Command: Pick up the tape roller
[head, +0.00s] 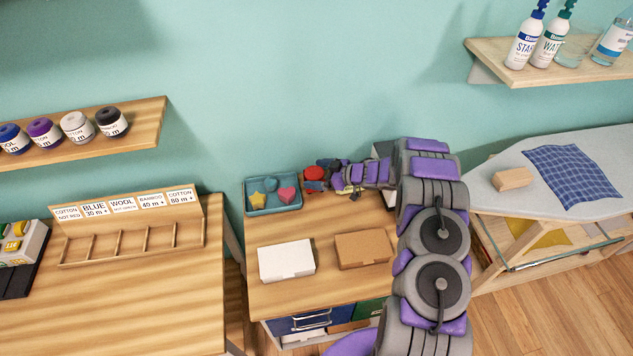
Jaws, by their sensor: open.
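A small red rounded object (314,173) is at the back of the middle wooden desk, just right of the blue tray. It may be the tape roller, but it is small and partly covered, so I cannot tell for sure. My gripper (326,176) is open, low over the back of the desk, with its fingers right at the red object. Whether the fingers touch it or stand around it cannot be made out. My purple and grey arm reaches in from the lower right and hides the right side of the desk.
A blue tray (251,208) holds a yellow star, a blue shape and a pink heart. A white box (286,261) and a brown box (363,249) lie in front. A label rack (130,230) stands on the left desk. An ironing board (480,190) is at right.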

